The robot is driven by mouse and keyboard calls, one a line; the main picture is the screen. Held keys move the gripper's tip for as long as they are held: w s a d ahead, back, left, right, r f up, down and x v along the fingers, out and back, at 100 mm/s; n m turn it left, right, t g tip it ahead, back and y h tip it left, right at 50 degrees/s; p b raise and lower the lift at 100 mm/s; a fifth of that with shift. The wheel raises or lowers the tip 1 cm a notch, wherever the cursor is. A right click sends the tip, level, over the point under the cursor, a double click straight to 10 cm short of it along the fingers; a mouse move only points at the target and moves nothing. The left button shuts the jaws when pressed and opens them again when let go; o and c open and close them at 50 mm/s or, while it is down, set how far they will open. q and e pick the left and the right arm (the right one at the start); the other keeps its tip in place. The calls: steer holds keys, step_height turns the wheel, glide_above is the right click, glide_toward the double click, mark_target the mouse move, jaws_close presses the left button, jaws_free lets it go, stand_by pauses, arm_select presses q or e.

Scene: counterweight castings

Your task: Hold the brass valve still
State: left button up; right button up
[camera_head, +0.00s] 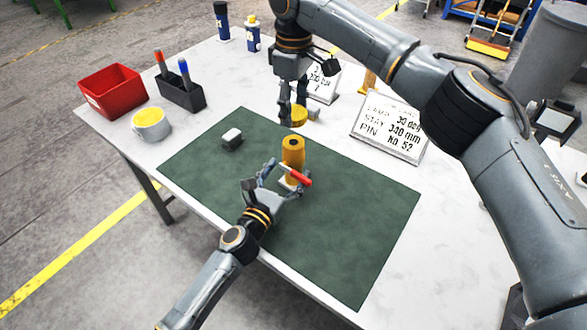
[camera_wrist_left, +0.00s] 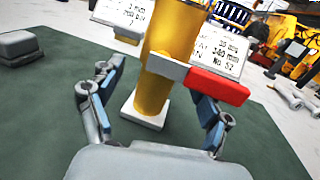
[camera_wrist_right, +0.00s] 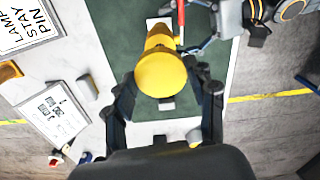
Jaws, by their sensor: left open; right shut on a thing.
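The brass valve (camera_head: 293,148) stands upright on the green mat, with a pale base and a red-ended lever. It also shows in the left wrist view (camera_wrist_left: 155,92), with the lever crossing its front. My left gripper (camera_head: 282,182) is open at the valve's near side, with one finger on each side of it. Finger contact is not clear. My right gripper (camera_head: 293,108) is beyond the valve in the head view, shut on a yellow round part (camera_head: 299,117). In the right wrist view this part (camera_wrist_right: 161,75) lies between the fingers and overlaps the valve behind it.
A dark block with a pale top (camera_head: 232,138) lies on the mat (camera_head: 340,240). A red bin (camera_head: 112,90), pen holder (camera_head: 181,92) and yellow-filled cup (camera_head: 151,125) stand left. The near right mat is clear.

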arm_select(q)
steer(key=shift+x, duration=1.75)
jaws_close()
arm_select(e)
glide_above(294, 143)
steer(key=shift+w+f, duration=0.15)
steer(key=shift+f, duration=2.35)
steer(key=shift+f, duration=0.9)
steer(key=shift+f, duration=0.55)
